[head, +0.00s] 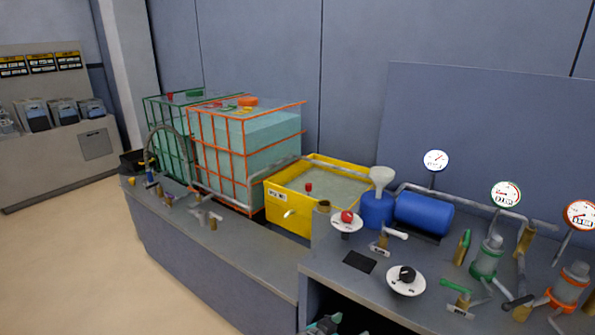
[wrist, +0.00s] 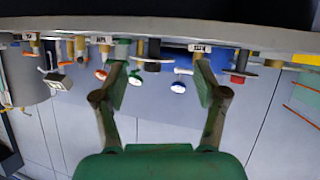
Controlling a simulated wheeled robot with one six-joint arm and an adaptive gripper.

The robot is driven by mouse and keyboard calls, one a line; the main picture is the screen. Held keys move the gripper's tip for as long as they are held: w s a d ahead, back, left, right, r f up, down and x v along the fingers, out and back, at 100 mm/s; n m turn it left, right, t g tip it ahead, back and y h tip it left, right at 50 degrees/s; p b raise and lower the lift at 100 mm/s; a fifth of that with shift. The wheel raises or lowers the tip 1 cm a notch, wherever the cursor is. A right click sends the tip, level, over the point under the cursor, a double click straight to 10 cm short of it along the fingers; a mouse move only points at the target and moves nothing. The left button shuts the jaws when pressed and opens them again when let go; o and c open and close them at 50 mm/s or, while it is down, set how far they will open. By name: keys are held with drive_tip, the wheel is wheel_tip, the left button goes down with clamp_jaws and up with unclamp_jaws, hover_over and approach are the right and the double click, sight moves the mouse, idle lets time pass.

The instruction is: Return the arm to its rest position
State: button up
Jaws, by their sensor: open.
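My gripper (wrist: 160,78) is open and empty in the wrist view, its two dark fingers spread apart on a green body. The wrist picture looks upside down, with the bench edge across its top and the valves and gauges hanging below it. Nothing shows between the fingertips except the wall and gauges behind. In the head view a small grey-green part at the bottom edge, in front of the bench, looks like part of my gripper (head: 323,325). The rest of my arm is hidden there.
The bench (head: 340,262) carries a blue tank (head: 424,213), a funnel (head: 382,177), a red knob (head: 347,216), a black knob (head: 407,274) and several valves and gauges. A yellow basin (head: 290,213) and caged tanks (head: 245,150) stand left. The floor (head: 75,260) at left is clear.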

drive_tip(key=s+d+f+n+t+y, duration=0.1)
drive_tip(key=s+d+f+n+y, duration=0.25)
drive_tip(key=s+f, duration=0.45)
drive_tip(key=s+d+f+n+t+y, duration=0.1)
drive_tip(key=s+d+f+n+y, duration=0.2)
drive_tip(key=s+f, duration=0.5)
drive_tip(key=s+n+y, duration=0.2)
drive_tip(key=s, duration=0.6)
drive_tip(key=s+r+t+y, duration=0.1)
drive_tip(key=s+r+t, duration=0.1)
drive_tip(key=s+r, duration=0.6)
drive_tip(key=s+r+t, duration=0.2)
drive_tip(key=s+r, duration=0.7)
drive_tip(key=s, duration=0.5)
drive_tip(key=shift+s+a+r+y, duration=0.15)
drive_tip(key=shift+s+r+y, duration=0.05)
drive_tip(key=shift+r+y, duration=0.15)
